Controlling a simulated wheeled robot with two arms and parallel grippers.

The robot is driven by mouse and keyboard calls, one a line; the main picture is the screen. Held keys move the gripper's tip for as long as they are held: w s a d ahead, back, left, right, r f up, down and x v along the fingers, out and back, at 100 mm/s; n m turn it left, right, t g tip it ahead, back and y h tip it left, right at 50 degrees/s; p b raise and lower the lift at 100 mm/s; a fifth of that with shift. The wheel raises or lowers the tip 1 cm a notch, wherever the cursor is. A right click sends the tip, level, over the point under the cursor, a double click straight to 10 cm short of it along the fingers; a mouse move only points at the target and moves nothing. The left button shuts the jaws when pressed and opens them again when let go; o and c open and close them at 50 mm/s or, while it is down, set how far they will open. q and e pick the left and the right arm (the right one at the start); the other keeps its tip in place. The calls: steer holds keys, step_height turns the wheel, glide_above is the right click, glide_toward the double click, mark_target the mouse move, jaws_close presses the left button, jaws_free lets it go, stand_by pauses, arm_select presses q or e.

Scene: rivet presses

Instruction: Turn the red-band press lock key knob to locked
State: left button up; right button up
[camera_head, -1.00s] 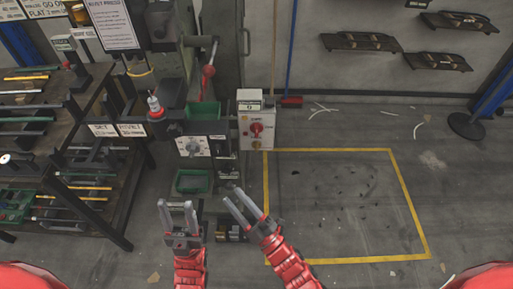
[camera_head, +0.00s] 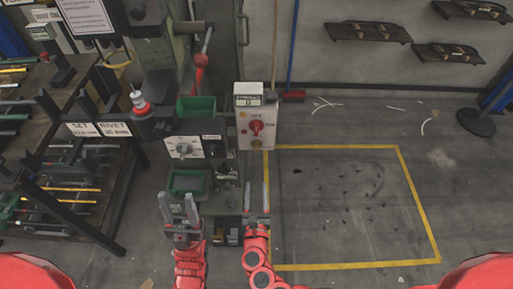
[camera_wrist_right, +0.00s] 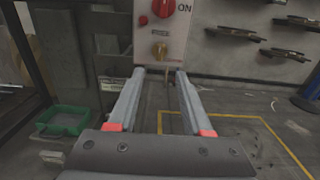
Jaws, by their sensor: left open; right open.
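The press (camera_head: 150,118) with a red band round its upper tool stands left of centre in the head view. A pale control box (camera_head: 243,120) is on its right side. The box has a large red switch (camera_head: 256,126) with a brass key knob (camera_head: 255,143) below it. In the right wrist view the brass knob (camera_wrist_right: 159,49) is clear, below the red switch (camera_wrist_right: 160,8). My right gripper (camera_head: 257,195) is open and empty, below and short of the knob, pointing at the box. My left gripper (camera_head: 179,206) is open and empty in front of the press.
A rack (camera_head: 80,185) with rods stands at the left. Green trays (camera_head: 188,181) sit on the press front. A blue pole (camera_head: 294,45) leans at the wall behind the box.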

mark_target(256, 147)
steer(key=w+b, duration=0.1)
steer(key=w, duration=1.5)
steer(key=shift+w+b, duration=0.35)
steer(key=shift+c, duration=0.3)
jaws_close()
